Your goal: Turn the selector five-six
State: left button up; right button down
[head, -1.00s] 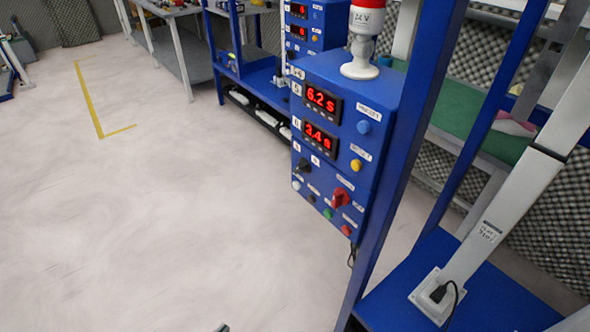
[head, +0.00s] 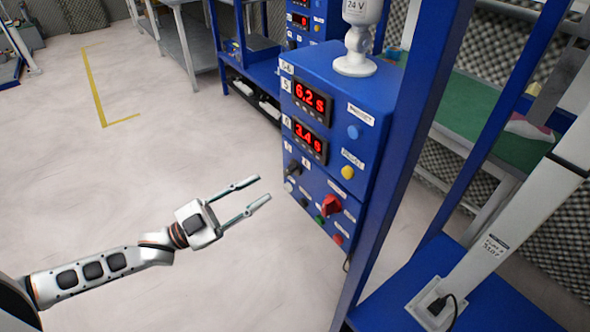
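The blue control box (head: 330,125) is mounted on a blue frame post, right of centre, with a small plate at its top left edge that seems to read 5-6. A small black selector knob (head: 294,168) sits on its lower left face, below two small labels too small to read surely. A red rotary knob (head: 331,205) is lower and to the right. My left gripper (head: 264,188) comes in from the left. Its two thin fingers are apart and empty, pointing at the box, a little left of and below the black knob in the picture. My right gripper is out of view.
The box also has red displays (head: 312,98) reading 6.2 s and 3.4 s, a blue button (head: 353,132), a yellow button (head: 347,172) and smaller buttons below. The blue post (head: 415,130) stands right of it. The floor (head: 150,190) on the left is clear.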

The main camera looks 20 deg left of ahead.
aim_at(286, 172)
pick_arm(q)
jog(key=shift+x, duration=3.85)
jog(key=shift+a+r, duration=0.1)
jog(key=shift+r, duration=0.05)
grip_shut()
